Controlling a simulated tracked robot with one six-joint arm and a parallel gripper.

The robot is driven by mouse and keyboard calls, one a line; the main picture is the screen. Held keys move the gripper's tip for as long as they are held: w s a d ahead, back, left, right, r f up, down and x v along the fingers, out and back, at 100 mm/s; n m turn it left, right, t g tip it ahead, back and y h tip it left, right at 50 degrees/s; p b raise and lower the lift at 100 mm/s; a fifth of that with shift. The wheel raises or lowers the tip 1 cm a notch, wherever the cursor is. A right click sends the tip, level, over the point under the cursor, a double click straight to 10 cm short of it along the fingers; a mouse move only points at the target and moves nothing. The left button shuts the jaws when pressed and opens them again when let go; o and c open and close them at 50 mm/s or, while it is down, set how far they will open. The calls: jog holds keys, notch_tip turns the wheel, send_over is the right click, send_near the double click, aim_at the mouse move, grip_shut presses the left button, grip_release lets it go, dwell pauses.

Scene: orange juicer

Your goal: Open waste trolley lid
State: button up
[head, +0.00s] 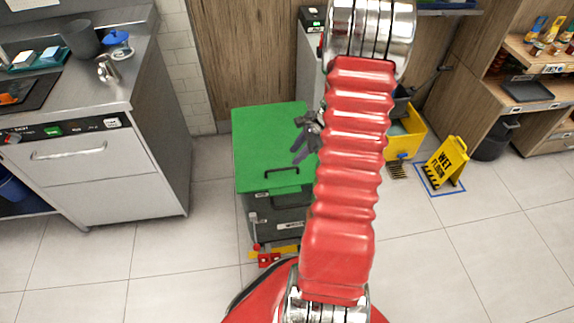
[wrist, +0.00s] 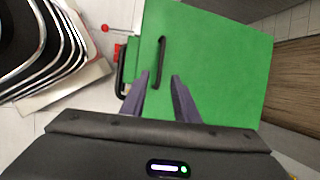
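The waste trolley (head: 280,215) is a dark bin with a flat green lid (head: 262,135), standing on the floor in the middle of the head view. The lid lies flat and closed. A black bar handle (head: 283,171) is on the lid near its front edge. In the wrist view the green lid (wrist: 220,60) fills the middle and the handle (wrist: 160,62) lies just beyond the fingertips. My gripper (wrist: 160,78) is open and empty, its two grey fingers spread above the lid. In the head view my gripper (head: 299,153) shows over the lid, partly hidden by my red arm.
A steel counter (head: 140,80) with a sink stands at the left. A yellow wet-floor sign (head: 446,162) and a yellow mop bucket (head: 408,135) are right of the trolley. Wooden shelves (head: 535,60) are at the far right. The tiled floor in front is clear.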

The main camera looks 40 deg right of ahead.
aim_at(284, 169)
jog(key=x, duration=0.9)
jog(key=shift+a+f, duration=0.1)
grip_shut()
dwell(0.6)
